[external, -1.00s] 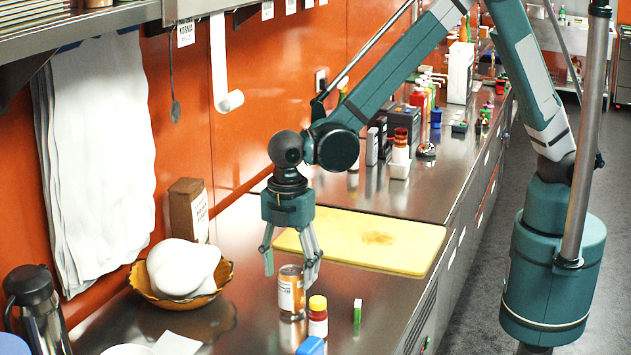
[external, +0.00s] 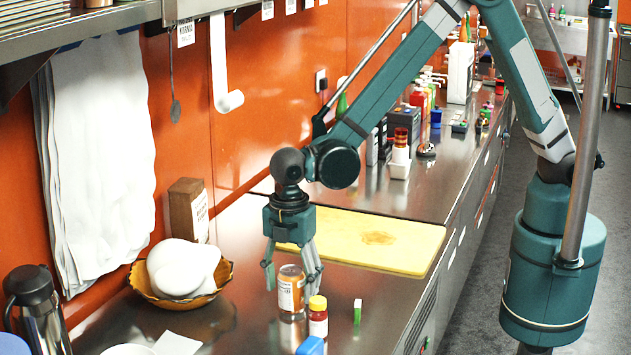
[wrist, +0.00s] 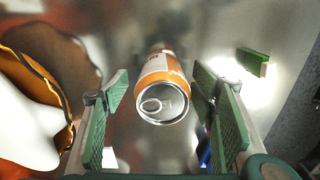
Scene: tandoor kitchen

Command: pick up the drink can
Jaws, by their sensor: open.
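The drink can (external: 291,294) is orange and white with a silver top and stands upright on the steel counter. In the wrist view the can (wrist: 163,93) shows its lid and pull tab, between the two finger pads and a little beyond them. My gripper (external: 292,272) is open and points down, its fingers at either side of the can's upper part. In the wrist view my gripper (wrist: 160,122) has a clear gap on both sides of the can. I cannot tell the exact height of the fingertips along the can.
A small bottle with a yellow cap (external: 318,316) stands close to the can. A green-and-white block (external: 357,312) and a blue item (external: 311,346) are nearby. A yellow cutting board (external: 410,259) lies behind.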

